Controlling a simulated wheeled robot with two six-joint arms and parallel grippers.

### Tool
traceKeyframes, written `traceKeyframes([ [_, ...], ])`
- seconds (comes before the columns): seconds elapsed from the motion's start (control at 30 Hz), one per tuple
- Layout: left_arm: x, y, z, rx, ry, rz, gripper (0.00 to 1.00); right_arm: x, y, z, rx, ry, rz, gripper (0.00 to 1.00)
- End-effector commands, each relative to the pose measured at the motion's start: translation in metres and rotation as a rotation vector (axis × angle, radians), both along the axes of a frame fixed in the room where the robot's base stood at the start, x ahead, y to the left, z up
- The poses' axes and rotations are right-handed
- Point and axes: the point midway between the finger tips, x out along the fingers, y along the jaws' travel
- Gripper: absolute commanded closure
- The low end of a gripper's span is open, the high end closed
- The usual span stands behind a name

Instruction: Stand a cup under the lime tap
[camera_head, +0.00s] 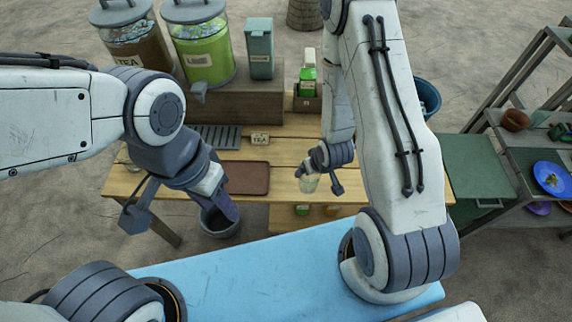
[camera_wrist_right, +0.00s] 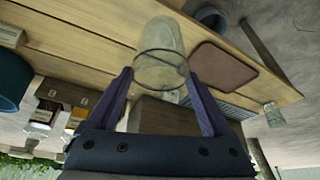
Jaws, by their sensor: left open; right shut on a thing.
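The lime dispenser (camera_head: 203,50) is a clear jar of green liquid on a wooden riser, with its grey tap (camera_head: 198,90) at the front. A slatted drip tray (camera_head: 217,137) lies on the table below the tap. My right gripper (camera_head: 313,172) is shut on a clear cup (camera_head: 308,184), held right of the brown tray. In the right wrist view the cup (camera_wrist_right: 162,48) sits between the two fingers. My left gripper (camera_head: 222,205) is open and empty at the table's front edge, pointing down.
A tea dispenser (camera_head: 135,45) stands left of the lime one. A brown tray (camera_head: 248,178) lies on the table beside a small label. A green bottle (camera_head: 307,78) and a grey-green bin (camera_head: 260,50) stand behind. Another clear cup (camera_wrist_right: 273,114) shows in the wrist view. A dark bucket (camera_head: 218,222) stands below.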

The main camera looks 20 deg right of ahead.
Motion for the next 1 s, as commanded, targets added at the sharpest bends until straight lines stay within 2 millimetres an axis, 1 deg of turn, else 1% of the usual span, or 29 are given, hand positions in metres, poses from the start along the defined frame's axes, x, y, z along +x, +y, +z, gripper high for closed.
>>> traceKeyframes([
  [0.03, 0.0, 0.0, -0.021, 0.001, 0.001, 0.001, 0.5, 0.005, 0.001, -0.011, 0.001, -0.007, 0.002, 0.96],
  [0.1, 0.0, 0.0, -0.036, 0.001, 0.001, 0.002, 0.5, 0.009, 0.001, -0.014, 0.002, -0.008, 0.0, 0.96],
  [0.3, 0.0, 0.0, -0.071, 0.001, 0.001, 0.005, 0.5, 0.016, 0.003, -0.017, 0.003, -0.008, 0.001, 0.96],
  [0.57, 0.0, 0.0, -0.11, 0.001, 0.002, 0.009, 0.5, 0.019, 0.003, -0.02, -0.004, -0.005, -0.002, 0.96],
  [0.63, 0.0, 0.0, -0.109, 0.001, 0.002, 0.009, 0.5, 0.032, 0.007, -0.025, -0.004, -0.002, 0.0, 0.96],
  [0.9, 0.0, 0.0, -0.124, 0.001, 0.001, 0.007, 0.5, 0.084, 0.018, -0.057, -0.004, 0.0, -0.002, 0.96],
  [1.0, 0.0, 0.0, -0.127, 0.001, 0.001, 0.007, 0.5, 0.099, 0.021, -0.065, -0.004, -0.001, 0.0, 0.96],
])
